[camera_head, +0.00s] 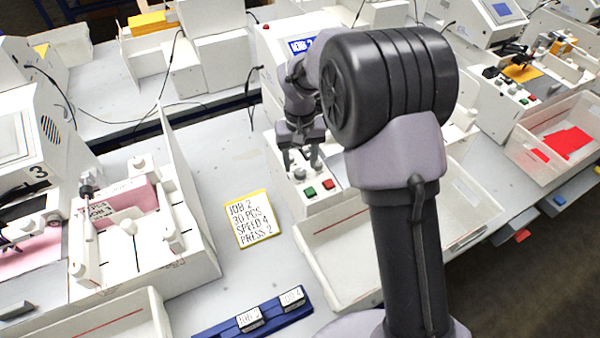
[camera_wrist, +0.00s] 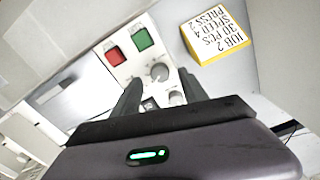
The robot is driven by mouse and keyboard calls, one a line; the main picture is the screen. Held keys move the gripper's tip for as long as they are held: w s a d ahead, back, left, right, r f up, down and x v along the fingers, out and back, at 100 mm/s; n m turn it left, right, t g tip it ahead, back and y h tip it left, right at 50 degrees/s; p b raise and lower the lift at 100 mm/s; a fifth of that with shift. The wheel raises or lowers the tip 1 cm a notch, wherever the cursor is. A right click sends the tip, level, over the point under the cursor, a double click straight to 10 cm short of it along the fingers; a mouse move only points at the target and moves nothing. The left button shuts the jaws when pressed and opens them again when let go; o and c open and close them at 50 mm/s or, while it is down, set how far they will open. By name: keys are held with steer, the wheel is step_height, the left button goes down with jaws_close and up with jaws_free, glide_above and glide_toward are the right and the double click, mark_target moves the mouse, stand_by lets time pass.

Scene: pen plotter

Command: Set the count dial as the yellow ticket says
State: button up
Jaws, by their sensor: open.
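The yellow ticket (camera_head: 253,219) lies on the grey table and reads JOB 2, 30 PCS, SPEED 4, PRESS 2. It also shows at the top right of the wrist view (camera_wrist: 217,35). My gripper (camera_head: 300,167) is open, pointing down over the white control panel (camera_wrist: 130,68). In the wrist view, a round grey dial (camera_wrist: 159,72) lies between and just beyond my fingertips (camera_wrist: 159,79). Another knob (camera_wrist: 177,98) sits nearer my palm, partly hidden by a finger. The dial labels are too small to read, so I cannot tell which is the count dial or its setting.
A green button (camera_wrist: 142,39) and a red button (camera_wrist: 115,56) sit beside the dial. A blue rack (camera_head: 255,318) with labelled blocks lies at the front. A white tray (camera_head: 340,290) stands right of the ticket. Bare table surrounds the ticket.

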mark_target(300, 171)
step_height(300, 171, down, 3)
steer(key=shift+f, duration=0.15)
steer(key=shift+c, duration=0.2)
jaws_close()
steer(key=shift+m, duration=0.5)
steer(key=shift+o, duration=0.2)
jaws_free()
step_height(300, 171, up, 18)
steer(key=p, duration=0.4)
steer(key=shift+f+p, duration=0.25)
steer(key=shift+p, duration=0.05)
